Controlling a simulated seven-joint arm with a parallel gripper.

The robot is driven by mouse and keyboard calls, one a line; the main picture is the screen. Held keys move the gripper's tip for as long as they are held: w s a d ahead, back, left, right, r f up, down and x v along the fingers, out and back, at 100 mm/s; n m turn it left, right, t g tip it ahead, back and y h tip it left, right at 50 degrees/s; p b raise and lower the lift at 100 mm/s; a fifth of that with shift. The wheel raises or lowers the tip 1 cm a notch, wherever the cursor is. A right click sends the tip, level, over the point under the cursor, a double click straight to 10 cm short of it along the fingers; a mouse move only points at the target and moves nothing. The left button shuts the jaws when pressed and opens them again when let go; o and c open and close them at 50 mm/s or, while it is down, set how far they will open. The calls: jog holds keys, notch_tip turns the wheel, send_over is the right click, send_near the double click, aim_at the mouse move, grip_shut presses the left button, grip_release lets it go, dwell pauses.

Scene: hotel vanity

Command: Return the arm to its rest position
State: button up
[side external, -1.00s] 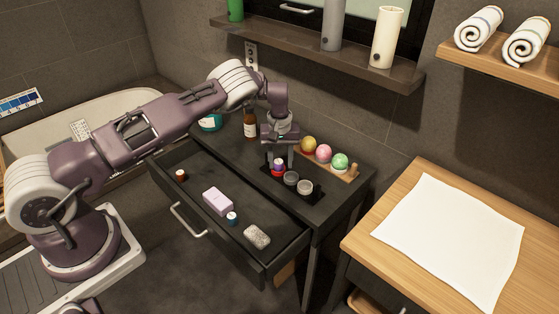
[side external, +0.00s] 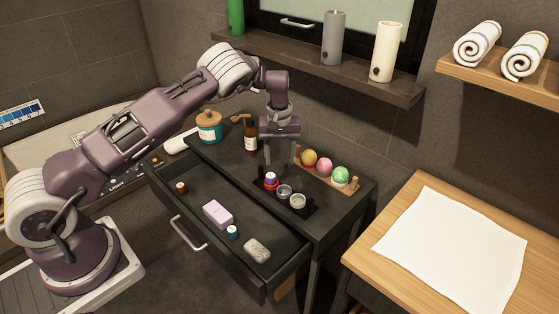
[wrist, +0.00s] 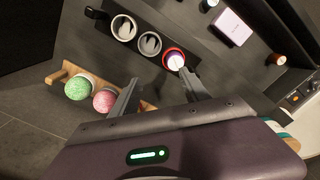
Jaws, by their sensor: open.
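My gripper (side external: 281,158) is open and empty above the dark vanity top, over the back of a small dark tray (side external: 311,209). The tray holds a red cup with a white-and-purple item (side external: 270,180) in it and two small round metal-rimmed containers (side external: 284,191). In the wrist view my gripper (wrist: 158,88) has its two fingers spread. The red cup (wrist: 174,60) shows just beyond the right fingertip there, and I see no contact with it.
A wooden holder with colored balls (side external: 324,166) stands close to the right of my gripper. A brown bottle (side external: 250,138) and a teal jar (side external: 209,131) stand left. The open drawer (side external: 180,205) holds soap and small items. A shelf with candles (side external: 333,40) is above.

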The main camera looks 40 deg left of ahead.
jog(key=s+d+r+m+t+h, duration=0.15)
jog(key=s+r, duration=0.25)
jog(key=r, duration=0.5)
jog(key=s+d+r, duration=0.3)
jog(key=s+r, duration=0.1)
jog(key=r, duration=0.4)
jog(key=s+d+r+m+t+h, duration=0.1)
jog(key=s+d+r, duration=0.1)
jog(key=s+r, duration=0.5)
jog(key=s+d+r+m, duration=0.3)
jog(key=s+d+r, duration=0.1)
jog(key=s+r, duration=0.5)
jog(key=s+f+m+t+y, duration=0.1)
jog(key=s+f+m, duration=0.1)
jog(key=s, duration=0.5)
jog(key=s+f+m+t+y, duration=0.1)
jog(key=s+t, duration=0.1)
jog(key=s, duration=0.6)
jog(key=shift+s+d+f+m, duration=0.15)
jog(key=shift+d+f+m, duration=0.1)
jog(key=shift+f+m, duration=0.1)
